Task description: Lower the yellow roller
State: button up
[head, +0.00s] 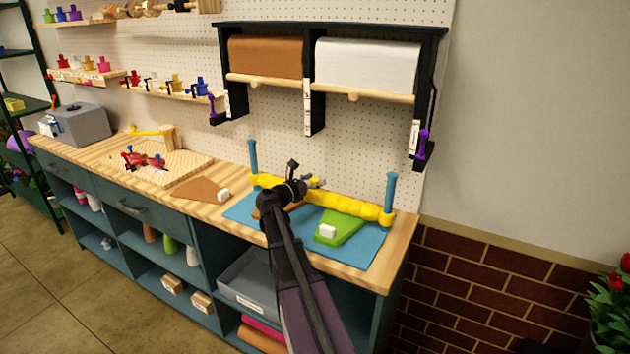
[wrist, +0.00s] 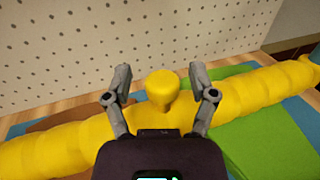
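The yellow roller (head: 343,204) lies across the blue mat at the right end of the bench, between two blue posts (head: 252,162) (head: 389,196). In the wrist view the yellow roller (wrist: 55,150) runs across the picture, with a yellow knob (wrist: 162,88) standing up at its middle. My gripper (head: 300,180) is over the roller in the head view. In the wrist view my gripper (wrist: 158,82) is open, one finger on each side of the knob, with gaps between. Whether the roller touches the mat is unclear.
A green piece (head: 345,226) with a white block (head: 327,231) lies on the blue mat (head: 370,248). A brown board (head: 200,189) lies to the left. A rack with brown and white paper rolls (head: 367,65) hangs above. The bench's front edge is near my arm.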

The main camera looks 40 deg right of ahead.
jog(key=shift+a, duration=0.1)
jog(key=a, duration=1.1)
jog(key=shift+s+a, duration=0.4)
jog(key=shift+s, duration=0.05)
dwell(0.3)
jog(key=s+a+f+m+y+p, duration=0.1)
jog(key=a+m, duration=0.1)
jog(key=s+a+f+m+y, duration=0.2)
jog(key=s+a+f+m+y+p, duration=0.1)
jog(key=a+f+m+y, duration=0.1)
jog(key=shift+s+a+f+p, duration=0.1)
jog(key=shift+s+f+p, duration=0.1)
jog(key=shift+p, duration=0.1)
jog(key=s+a+f+m+y+p, duration=0.1)
jog(key=s+a+m+y, duration=0.3)
jog(key=a, duration=0.4)
jog(key=s+a+f+m+y+p, duration=0.2)
jog(key=s+a+m+y, duration=0.2)
jog(key=a, duration=0.5)
jog(key=s+a+f+m+g+y+p, duration=0.1)
jog(key=s+a+f+m+y+p, duration=0.1)
jog(key=a, duration=0.6)
jog(key=s+m+y, duration=0.1)
jog(key=m+y, duration=0.1)
jog(key=y, duration=0.1)
jog(key=shift+s+a+f+m, duration=0.15)
jog(key=shift+s+f+m, duration=0.05)
jog(key=shift+s+m, duration=0.2)
